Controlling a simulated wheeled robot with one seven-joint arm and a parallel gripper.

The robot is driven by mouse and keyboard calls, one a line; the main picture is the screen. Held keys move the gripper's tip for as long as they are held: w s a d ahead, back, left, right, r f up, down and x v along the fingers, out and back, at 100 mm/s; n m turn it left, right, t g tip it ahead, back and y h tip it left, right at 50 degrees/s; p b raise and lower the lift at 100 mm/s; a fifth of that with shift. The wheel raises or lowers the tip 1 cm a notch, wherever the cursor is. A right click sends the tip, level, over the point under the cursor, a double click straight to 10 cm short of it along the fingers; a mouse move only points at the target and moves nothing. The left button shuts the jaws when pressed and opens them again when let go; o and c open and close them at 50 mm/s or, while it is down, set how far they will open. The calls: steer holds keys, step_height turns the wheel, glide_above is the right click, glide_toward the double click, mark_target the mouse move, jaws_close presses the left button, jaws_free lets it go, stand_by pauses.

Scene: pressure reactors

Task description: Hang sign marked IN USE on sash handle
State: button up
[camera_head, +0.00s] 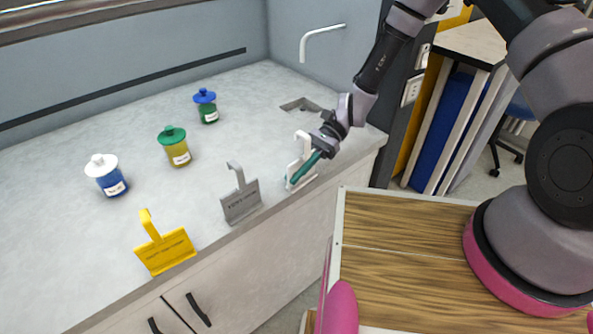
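Three hook-topped signs stand along the front edge of the worktop: a yellow one (165,252), a grey one (241,204) and a white one (302,166). Their lettering is too small to read, so I cannot tell which is marked IN USE. My gripper (305,169), with teal fingers, is at the white sign and overlaps its front. The fingers hide part of that sign, and I cannot tell whether they touch or grip it. A horizontal rail (75,22) crosses the top left and may be the sash edge; no handle is clearly visible.
Three lidded jars stand behind the signs: blue with a white lid (107,176), yellow with a green lid (174,147), and green with a blue lid (206,106). A small sink (300,104) and tap (318,34) are at the back right. Dark cabinet handles (198,309) are below.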

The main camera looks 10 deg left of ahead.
steer(key=o, duration=0.4)
